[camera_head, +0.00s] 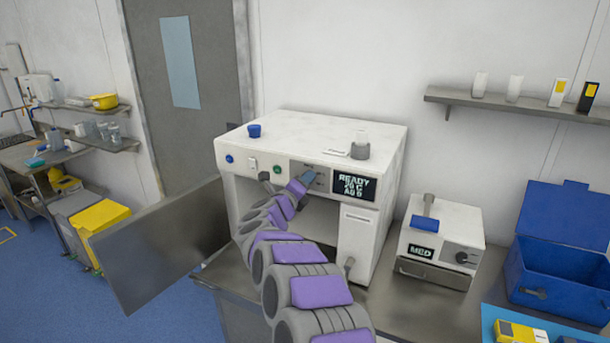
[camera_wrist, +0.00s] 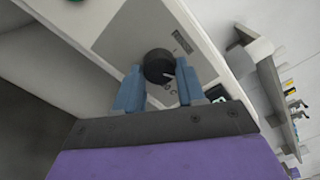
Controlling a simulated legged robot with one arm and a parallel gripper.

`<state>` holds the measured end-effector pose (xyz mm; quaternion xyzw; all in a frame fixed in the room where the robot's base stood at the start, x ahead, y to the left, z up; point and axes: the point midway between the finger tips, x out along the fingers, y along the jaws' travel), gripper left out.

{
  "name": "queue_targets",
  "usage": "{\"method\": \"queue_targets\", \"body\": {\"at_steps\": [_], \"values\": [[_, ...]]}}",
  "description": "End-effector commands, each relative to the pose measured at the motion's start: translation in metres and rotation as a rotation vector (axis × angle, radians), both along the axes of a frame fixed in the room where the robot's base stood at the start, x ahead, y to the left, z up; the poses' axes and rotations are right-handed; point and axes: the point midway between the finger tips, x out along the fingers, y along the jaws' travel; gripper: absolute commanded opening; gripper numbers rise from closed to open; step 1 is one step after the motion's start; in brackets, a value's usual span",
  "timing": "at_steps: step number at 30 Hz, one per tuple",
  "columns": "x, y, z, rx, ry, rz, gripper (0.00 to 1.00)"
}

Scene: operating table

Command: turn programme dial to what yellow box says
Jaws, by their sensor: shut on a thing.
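The white machine (camera_head: 310,127) stands on the bench with its display (camera_head: 354,185) lit; it seems to read "READY", "20 C" and a third line I cannot read surely. My gripper (camera_head: 308,178) is at its front panel, left of the display. In the wrist view the black round programme dial (camera_wrist: 158,66) sits between the blue fingers of my gripper (camera_wrist: 160,80), which are shut on it. The dial has a pale pointer mark. The panel marks around it are too small to read. A yellow box (camera_head: 516,331) lies at the bottom right; its text is not readable.
The machine's door (camera_head: 160,245) hangs open at the left. A smaller white device (camera_head: 440,236) showing "MED" stands to the right. Beyond it is an open blue crate (camera_head: 558,272). A wall shelf (camera_head: 520,102) holds several small containers.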

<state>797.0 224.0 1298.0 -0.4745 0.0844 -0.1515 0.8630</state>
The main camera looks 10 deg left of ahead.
Motion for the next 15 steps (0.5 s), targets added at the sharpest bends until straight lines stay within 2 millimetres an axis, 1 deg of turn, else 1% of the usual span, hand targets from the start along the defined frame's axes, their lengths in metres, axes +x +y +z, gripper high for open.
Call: {"method": "queue_targets", "body": {"at_steps": [1,15], "values": [[-0.0003,0.0028,0.0050,-0.044,0.016,0.006,0.09],[-0.0001,0.0029,0.0058,-0.465,0.167,0.007,0.09]]}}
